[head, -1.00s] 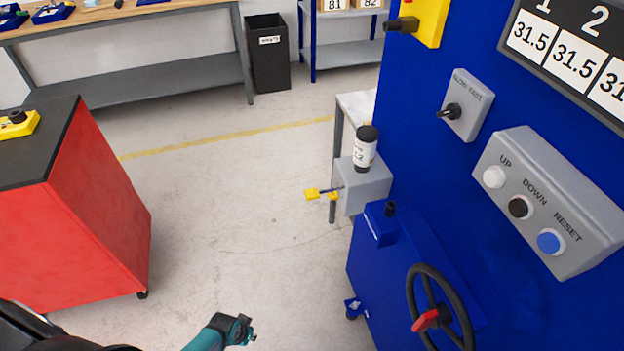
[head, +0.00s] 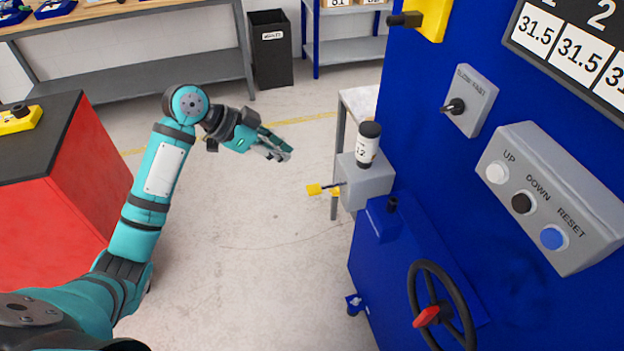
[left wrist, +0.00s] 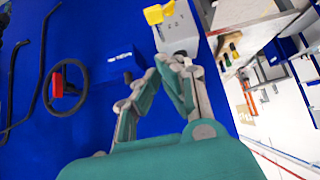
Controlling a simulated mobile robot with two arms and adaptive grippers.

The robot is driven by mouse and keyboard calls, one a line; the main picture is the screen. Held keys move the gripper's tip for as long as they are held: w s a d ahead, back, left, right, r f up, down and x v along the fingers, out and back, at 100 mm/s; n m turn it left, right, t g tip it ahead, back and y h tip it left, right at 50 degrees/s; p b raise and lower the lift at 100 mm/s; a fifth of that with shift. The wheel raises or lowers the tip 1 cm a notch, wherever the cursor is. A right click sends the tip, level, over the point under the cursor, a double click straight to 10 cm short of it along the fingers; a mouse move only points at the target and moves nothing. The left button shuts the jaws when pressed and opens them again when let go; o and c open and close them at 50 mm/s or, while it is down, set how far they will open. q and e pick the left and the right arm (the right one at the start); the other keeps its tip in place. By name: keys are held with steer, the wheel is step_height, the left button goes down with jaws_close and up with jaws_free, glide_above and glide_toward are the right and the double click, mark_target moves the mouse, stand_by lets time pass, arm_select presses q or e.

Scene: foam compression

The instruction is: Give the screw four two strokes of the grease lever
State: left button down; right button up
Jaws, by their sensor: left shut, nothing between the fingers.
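The grease lever (head: 314,189) has a yellow end on a short dark rod that sticks out left from the grey lubricator box (head: 370,184) on the side of the blue machine. A white-labelled canister with a black cap (head: 368,145) stands on the box. My left gripper (head: 284,154) is shut and empty, up and left of the lever and apart from it in the head view. My right gripper is not in view.
The blue machine (head: 440,140) fills the right, with a grey button panel (head: 535,195) and a black handwheel (head: 440,305). A red cabinet (head: 60,220) stands at left. A workbench (head: 130,80) and a bin (head: 270,50) are behind. The floor between is clear.

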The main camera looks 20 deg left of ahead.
arm_select(q)
steer(key=shift+f, duration=0.1)
steer(key=p, duration=0.3)
glide_above(312, 190)
step_height(312, 190, down, 6)
steer(key=shift+f, duration=0.25)
step_height(312, 190, down, 4)
steer(key=shift+r+p, duration=0.2)
steer(key=shift+p, duration=0.1)
steer(key=shift+f, duration=0.5)
